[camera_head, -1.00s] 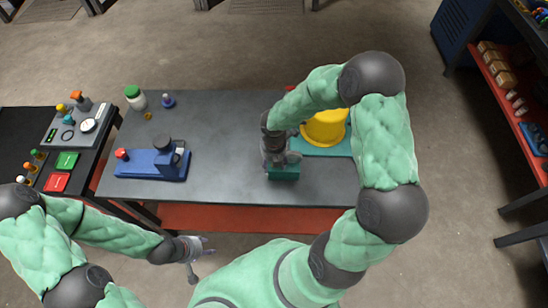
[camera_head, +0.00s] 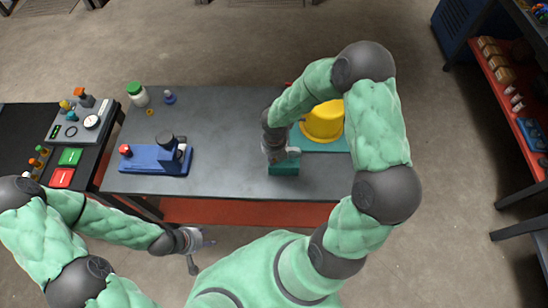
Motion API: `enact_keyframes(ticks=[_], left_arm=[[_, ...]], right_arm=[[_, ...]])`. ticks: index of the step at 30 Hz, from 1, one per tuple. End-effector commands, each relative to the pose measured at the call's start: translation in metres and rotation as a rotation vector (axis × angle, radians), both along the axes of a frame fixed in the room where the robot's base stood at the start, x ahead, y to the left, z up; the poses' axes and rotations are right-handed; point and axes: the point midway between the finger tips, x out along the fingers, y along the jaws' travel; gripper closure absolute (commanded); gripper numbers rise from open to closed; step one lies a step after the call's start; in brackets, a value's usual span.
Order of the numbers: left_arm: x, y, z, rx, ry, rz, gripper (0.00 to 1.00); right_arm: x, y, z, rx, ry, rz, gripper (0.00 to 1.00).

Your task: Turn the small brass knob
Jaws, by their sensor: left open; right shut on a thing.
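My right gripper (camera_head: 284,155) points down at the small teal block (camera_head: 284,169) near the front edge of the grey table. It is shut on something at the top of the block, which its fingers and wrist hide. I cannot make out the small brass knob itself. My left gripper (camera_head: 206,240) is open and empty, in front of the table and below its edge, well away from the block.
A blue fixture (camera_head: 150,160), a green-capped bottle (camera_head: 138,94) and a small brass-coloured ring (camera_head: 150,112) are at the left. The grey table's middle (camera_head: 222,130) is clear.

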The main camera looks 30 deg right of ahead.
Motion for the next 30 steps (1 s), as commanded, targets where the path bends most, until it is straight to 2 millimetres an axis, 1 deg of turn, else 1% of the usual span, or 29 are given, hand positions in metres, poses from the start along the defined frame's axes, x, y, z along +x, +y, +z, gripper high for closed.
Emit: enact_keyframes(ticks=[4,7,30], left_arm=[[0.0,0.0,-0.002,0.0,0.0,0.0,0.56],[0.0,0.0,-0.009,0.0,0.0,0.0,0.56],[0.0,0.0,-0.064,0.0,0.0,0.0,0.56]], right_arm=[[-0.003,0.001,-0.003,0.003,0.006,-0.022,1.0],[-0.003,0.002,-0.005,0.002,0.007,-0.118,1.0],[-0.006,0.003,-0.008,-0.002,0.014,-1.137,1.0]])
